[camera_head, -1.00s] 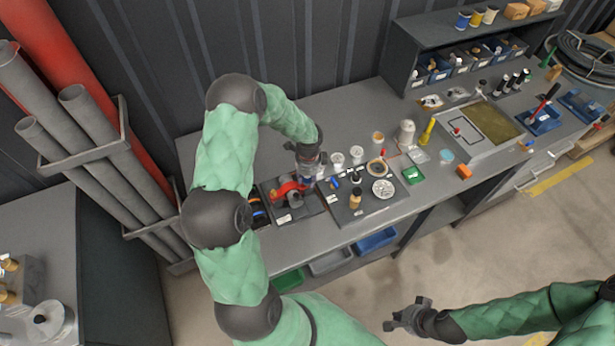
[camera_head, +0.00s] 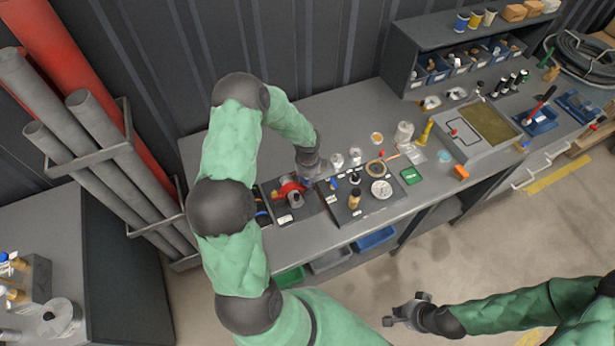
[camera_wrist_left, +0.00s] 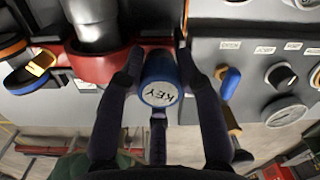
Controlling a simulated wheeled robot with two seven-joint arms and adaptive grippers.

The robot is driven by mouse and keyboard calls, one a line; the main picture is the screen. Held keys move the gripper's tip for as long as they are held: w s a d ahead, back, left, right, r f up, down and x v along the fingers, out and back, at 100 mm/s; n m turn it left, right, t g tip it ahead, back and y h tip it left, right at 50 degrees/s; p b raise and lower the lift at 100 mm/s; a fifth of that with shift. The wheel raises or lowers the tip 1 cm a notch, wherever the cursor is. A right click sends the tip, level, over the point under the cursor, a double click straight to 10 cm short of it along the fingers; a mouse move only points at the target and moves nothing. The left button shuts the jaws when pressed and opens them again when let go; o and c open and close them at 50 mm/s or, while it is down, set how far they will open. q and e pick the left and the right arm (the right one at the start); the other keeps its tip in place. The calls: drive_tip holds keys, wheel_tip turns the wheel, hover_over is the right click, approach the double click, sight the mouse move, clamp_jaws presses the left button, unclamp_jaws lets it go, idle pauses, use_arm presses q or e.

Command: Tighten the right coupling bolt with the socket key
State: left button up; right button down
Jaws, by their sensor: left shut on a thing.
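My left gripper (camera_head: 320,184) is over the workbench, beside the red pump (camera_head: 289,189). In the left wrist view its fingers (camera_wrist_left: 160,110) are shut around the socket key (camera_wrist_left: 160,94), a cylinder with a blue rim and a white end marked KEY. The red pump casing (camera_wrist_left: 97,68) with its grey pipe stands just left of the key there. The key's far end and the coupling bolts are hidden, so I cannot tell whether it touches a bolt. My right gripper (camera_head: 396,318) hangs over the floor at lower right, away from the bench, with its fingers apart.
A dark panel (camera_wrist_left: 245,75) with a blue-handled lever (camera_wrist_left: 229,83) and round gauges lies right of the key. White cups and a green box (camera_head: 411,176) stand farther right on the bench (camera_head: 360,115). A pipe rack (camera_head: 85,155) stands at left.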

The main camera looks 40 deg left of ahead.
idle(0.4)
use_arm(q)
drive_tip(key=shift+r+m+p, duration=0.1)
drive_tip(key=shift+m+p, duration=0.95)
drive_tip(key=shift+m, duration=0.15)
drive_tip(key=shift+m+p, duration=0.95)
drive_tip(key=shift+m, duration=0.25)
drive_tip(key=shift+n+b, duration=0.65)
drive_tip(key=shift+n, duration=0.05)
drive_tip(key=shift+r, duration=0.1)
drive_tip(key=shift+r+p, duration=1.85)
drive_tip(key=shift+r, duration=0.25)
